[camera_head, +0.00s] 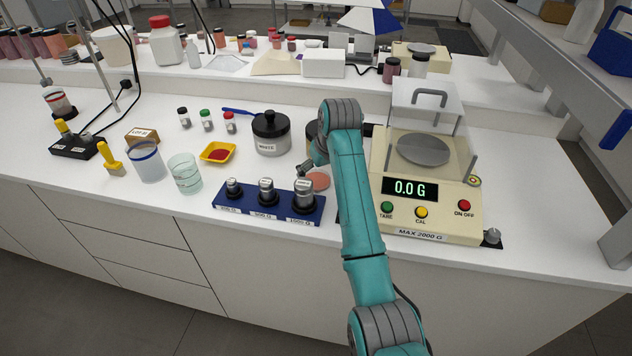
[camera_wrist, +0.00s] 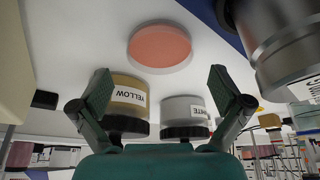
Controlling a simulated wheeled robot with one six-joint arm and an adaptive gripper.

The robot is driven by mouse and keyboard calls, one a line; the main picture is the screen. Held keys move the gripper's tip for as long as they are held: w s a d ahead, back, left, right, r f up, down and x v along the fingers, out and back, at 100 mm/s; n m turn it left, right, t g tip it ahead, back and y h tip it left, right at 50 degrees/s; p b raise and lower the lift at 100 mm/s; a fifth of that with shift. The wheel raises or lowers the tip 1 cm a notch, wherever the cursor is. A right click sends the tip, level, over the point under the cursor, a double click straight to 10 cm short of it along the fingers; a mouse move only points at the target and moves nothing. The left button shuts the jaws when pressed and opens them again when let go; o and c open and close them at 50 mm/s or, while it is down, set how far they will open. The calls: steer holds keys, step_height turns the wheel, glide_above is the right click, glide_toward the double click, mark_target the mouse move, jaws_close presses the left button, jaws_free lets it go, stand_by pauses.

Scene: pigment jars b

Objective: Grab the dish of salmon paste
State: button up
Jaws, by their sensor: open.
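The dish of salmon paste (camera_head: 319,181) is a small round dish with a flat pink-orange surface. It lies on the white counter between the blue weight block and the scale, partly hidden by my arm in the head view. In the wrist view the dish (camera_wrist: 160,46) shows whole at upper centre, ahead of the fingertips. My gripper (camera_wrist: 161,82) is open and empty, its two dark green fingers spread apart. In the head view my gripper (camera_head: 307,168) is just up and left of the dish, mostly hidden by the arm. No finger visibly touches the dish.
The blue block (camera_head: 255,204) of metal weights stands close left of the dish; one weight (camera_wrist: 286,40) looms at right in the wrist view. The scale (camera_head: 428,215) is to the right. A WHITE jar (camera_head: 271,140) and a YELLOW jar (camera_wrist: 130,93) stand behind.

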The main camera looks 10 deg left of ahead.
mark_target(316, 181)
steer(key=shift+x, duration=1.65)
steer(key=c, duration=1)
